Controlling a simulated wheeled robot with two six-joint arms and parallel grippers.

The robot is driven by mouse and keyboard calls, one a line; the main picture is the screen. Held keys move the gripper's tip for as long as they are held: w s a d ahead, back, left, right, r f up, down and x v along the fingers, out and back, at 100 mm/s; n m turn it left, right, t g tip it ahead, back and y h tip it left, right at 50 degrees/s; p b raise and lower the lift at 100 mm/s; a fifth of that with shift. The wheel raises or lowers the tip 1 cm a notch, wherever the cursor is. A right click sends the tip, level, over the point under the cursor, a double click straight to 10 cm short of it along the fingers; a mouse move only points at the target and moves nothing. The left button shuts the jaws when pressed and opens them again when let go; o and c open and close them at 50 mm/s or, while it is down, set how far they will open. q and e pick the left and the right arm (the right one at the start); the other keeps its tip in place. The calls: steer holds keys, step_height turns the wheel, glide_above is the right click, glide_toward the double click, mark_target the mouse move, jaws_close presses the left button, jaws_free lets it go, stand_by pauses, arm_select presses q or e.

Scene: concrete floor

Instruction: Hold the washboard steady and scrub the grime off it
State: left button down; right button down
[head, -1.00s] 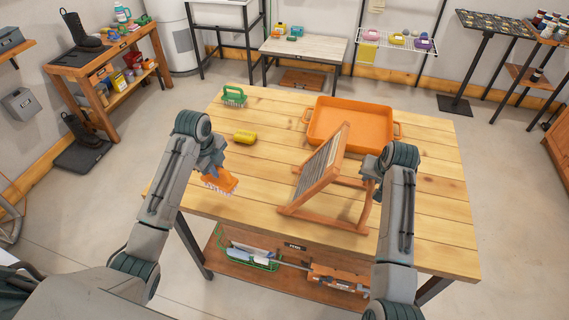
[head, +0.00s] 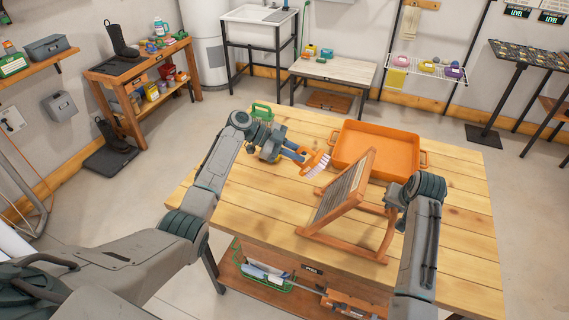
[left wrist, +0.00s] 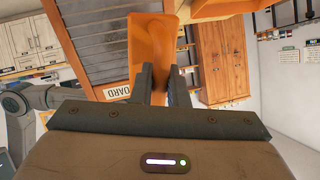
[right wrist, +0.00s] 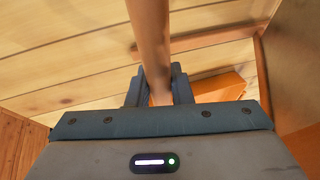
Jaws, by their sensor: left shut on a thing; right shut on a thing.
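The washboard (head: 343,192) has a wooden frame and a dark ribbed panel, and stands tilted on a wooden support on the table. My left gripper (head: 300,153) is shut on an orange brush (head: 318,162) with pale bristles, held near the washboard's upper left; contact is not clear. In the left wrist view the brush (left wrist: 152,40) rises from the jaws beside the ribbed washboard (left wrist: 85,45). My right gripper (head: 392,190) is at the washboard's right side. In the right wrist view its jaws (right wrist: 158,90) are shut on a wooden bar of the washboard (right wrist: 150,35).
An orange tray (head: 375,148) lies behind the washboard on the wooden table (head: 450,225). A green brush (head: 262,111) stands at the far left corner. The table's front left and right side are clear. A shelf below holds a green basket (head: 262,280).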

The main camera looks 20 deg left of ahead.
mark_target(308, 162)
arm_select(q)
steer(key=shift+s+x, duration=0.2)
steer(key=shift+x, duration=0.75)
steer(key=shift+s+x, duration=0.15)
steer(key=shift+x, duration=0.85)
steer(key=shift+s+x, duration=0.2)
steer(key=shift+x, duration=0.75)
steer(key=shift+x, duration=1.05)
steer(key=shift+s+f, duration=0.15)
steer(key=shift+s, duration=0.1)
steer(key=s, duration=0.8)
steer(key=shift+w, duration=0.1)
